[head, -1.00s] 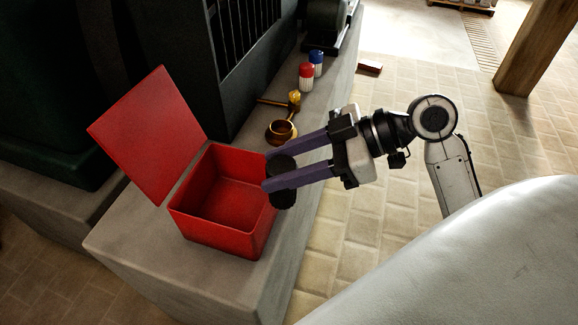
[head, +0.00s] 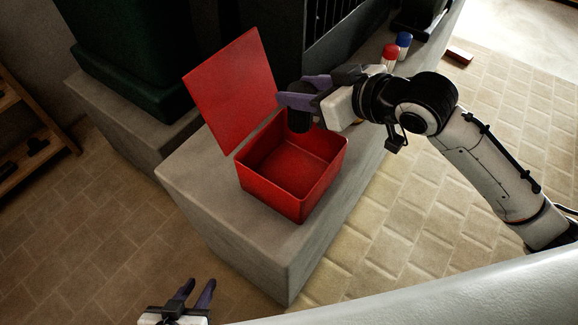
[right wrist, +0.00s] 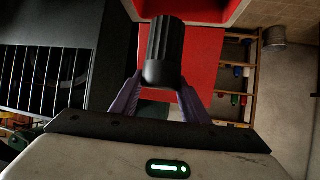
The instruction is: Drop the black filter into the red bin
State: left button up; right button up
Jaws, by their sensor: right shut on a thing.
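The black filter (head: 299,121) is a short dark ribbed cylinder. My right gripper (head: 287,94) is shut on it and holds it upright over the back part of the red bin (head: 272,186). The bin stands on a grey stone ledge with its red lid (head: 234,92) open toward the back left. The bin's visible inside is empty. In the right wrist view the filter (right wrist: 164,52) sits between the purple fingers (right wrist: 160,88), with red bin surfaces behind it. My left gripper (head: 199,283) is open and empty at the bottom of the head view, well away from the bin.
The grey ledge (head: 213,205) has bare room in front of and left of the bin. A red-capped bottle (head: 390,54) and a blue-capped bottle (head: 403,42) stand farther back. A dark machine (head: 285,35) rises behind. A wooden shelf (head: 30,130) stands at far left.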

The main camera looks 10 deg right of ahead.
aim_at(310, 116)
jog(key=shift+f+b, duration=3)
jog(key=shift+b, duration=0.05)
jog(key=shift+r, duration=0.1)
jog(key=o, duration=1.2)
jog(key=v, duration=1)
jog(key=shift+s+d, duration=0.15)
